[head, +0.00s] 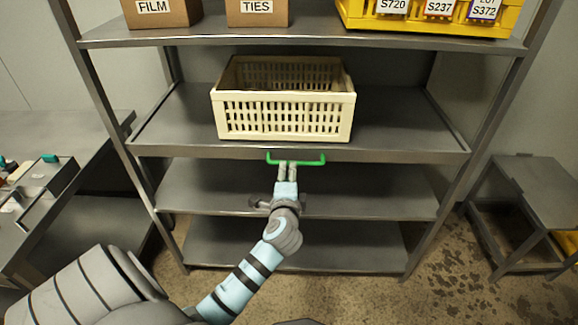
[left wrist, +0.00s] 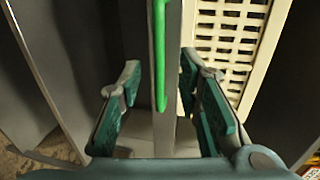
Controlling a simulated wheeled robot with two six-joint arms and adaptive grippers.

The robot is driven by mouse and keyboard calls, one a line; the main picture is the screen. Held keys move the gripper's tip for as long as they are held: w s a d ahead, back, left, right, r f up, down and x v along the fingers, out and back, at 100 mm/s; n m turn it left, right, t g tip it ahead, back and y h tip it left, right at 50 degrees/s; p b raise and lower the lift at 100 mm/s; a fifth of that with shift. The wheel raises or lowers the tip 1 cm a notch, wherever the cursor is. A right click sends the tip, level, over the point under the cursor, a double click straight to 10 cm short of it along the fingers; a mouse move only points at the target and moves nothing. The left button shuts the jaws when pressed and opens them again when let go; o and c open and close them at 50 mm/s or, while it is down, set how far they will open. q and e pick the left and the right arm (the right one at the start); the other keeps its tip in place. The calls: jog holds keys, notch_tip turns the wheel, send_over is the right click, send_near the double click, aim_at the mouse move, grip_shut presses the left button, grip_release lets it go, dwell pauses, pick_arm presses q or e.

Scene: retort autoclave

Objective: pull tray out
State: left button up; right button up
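The grey tray (head: 400,120) is a wide shelf-like level of the metal rack, with a green bar handle (head: 316,161) at its front edge. A cream slotted basket (head: 284,122) stands on it. My left gripper (head: 287,165) is at the middle of the handle, pointing toward the rack. In the left wrist view, the gripper's (left wrist: 160,80) two teal-padded fingers are apart, with the green handle (left wrist: 160,60) running between them and gaps visible on both sides. My right gripper is not in view.
The top shelf holds a FILM box (head: 160,12), a TIES box (head: 257,12) and a yellow crate (head: 430,22) with labelled items. Lower shelves (head: 350,190) are empty. A grey bench (head: 70,150) stands left and a low grey table (head: 540,185) right.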

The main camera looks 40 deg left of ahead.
pick_arm(q)
jog(key=b+x, duration=0.1)
jog(key=x, duration=0.6)
jog(key=shift+w+a, duration=0.1)
jog(key=shift+w, duration=0.05)
grip_shut()
